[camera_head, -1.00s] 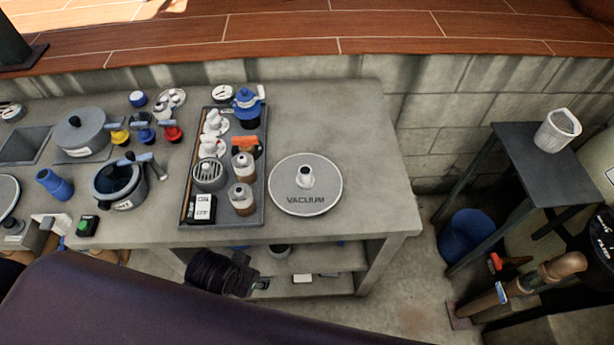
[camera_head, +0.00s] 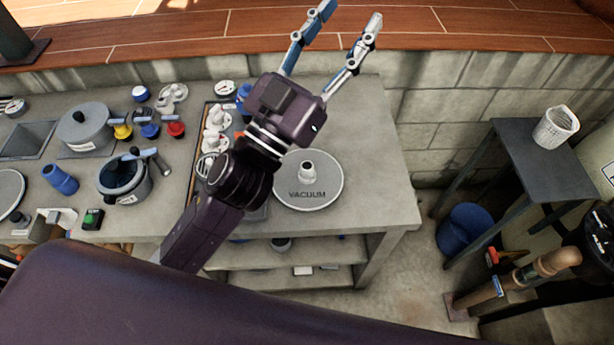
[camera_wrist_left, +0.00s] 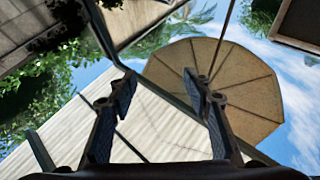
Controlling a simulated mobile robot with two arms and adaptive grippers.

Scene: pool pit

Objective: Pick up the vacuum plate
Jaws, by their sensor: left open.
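The vacuum plate (camera_head: 314,198) is a round grey disc marked VACUUM with a short pale hub at its centre. It lies flat near the right end of the concrete counter (camera_head: 375,150) in the head view. My left gripper (camera_head: 350,12) is raised above the counter, with its fingers spread apart and empty, pointing to the back beyond the plate. Its forearm and wrist pass just left of the plate and leave most of it visible. In the left wrist view the open fingers (camera_wrist_left: 164,90) frame sky and an umbrella, with no plate. My right gripper is not in view.
My arm partly hides a dark tray (camera_head: 198,165) of pump parts and bottles left of the plate. Lidded pots (camera_head: 84,130) and coloured valves stand farther left. The counter right of the plate is clear. A dark side table (camera_head: 550,165) holds a white basket (camera_head: 556,128).

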